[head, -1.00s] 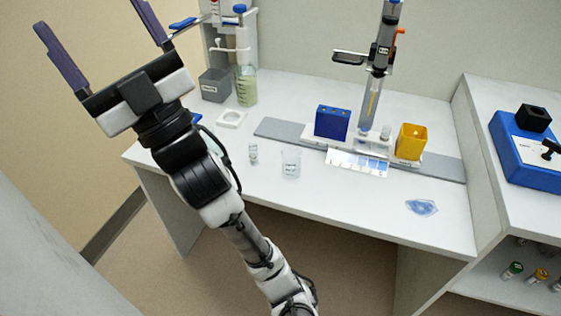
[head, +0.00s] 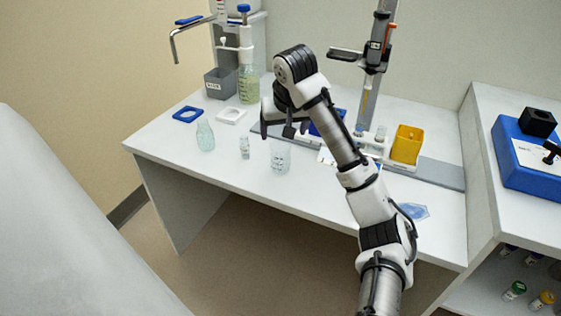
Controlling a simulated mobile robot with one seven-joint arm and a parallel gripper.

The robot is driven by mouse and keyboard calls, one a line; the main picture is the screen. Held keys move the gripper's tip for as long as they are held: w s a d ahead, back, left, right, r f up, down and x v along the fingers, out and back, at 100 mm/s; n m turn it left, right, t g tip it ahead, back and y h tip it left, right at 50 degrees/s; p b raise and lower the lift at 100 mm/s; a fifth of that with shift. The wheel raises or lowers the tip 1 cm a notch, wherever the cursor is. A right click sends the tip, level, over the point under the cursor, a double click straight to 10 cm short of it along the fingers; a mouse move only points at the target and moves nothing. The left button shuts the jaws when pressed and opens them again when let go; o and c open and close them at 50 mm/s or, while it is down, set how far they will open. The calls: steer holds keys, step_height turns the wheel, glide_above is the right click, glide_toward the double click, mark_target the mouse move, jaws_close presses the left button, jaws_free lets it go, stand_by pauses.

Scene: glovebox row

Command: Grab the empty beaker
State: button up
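The empty beaker (head: 280,160) is a small clear glass with faint markings. It stands upright on the white bench, left of the middle. My gripper (head: 285,132) points down just above and behind its rim in the picture. Its dark fingers are spread apart with nothing seen between them. The beaker's top edge is close to the gripper and partly hard to make out; I cannot tell whether they touch.
A small vial (head: 244,148) stands just left of the beaker, and a clear flask (head: 205,136) further left. A blue rack (head: 326,122) is partly hidden behind my arm. A yellow box (head: 406,144) stands right. The bench's front left is clear.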

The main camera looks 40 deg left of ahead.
mark_target(281, 155)
steer(key=shift+x, duration=6.8)
steer(key=shift+d, duration=0.2)
steer(key=shift+c, duration=0.3)
steer(key=c, duration=1)
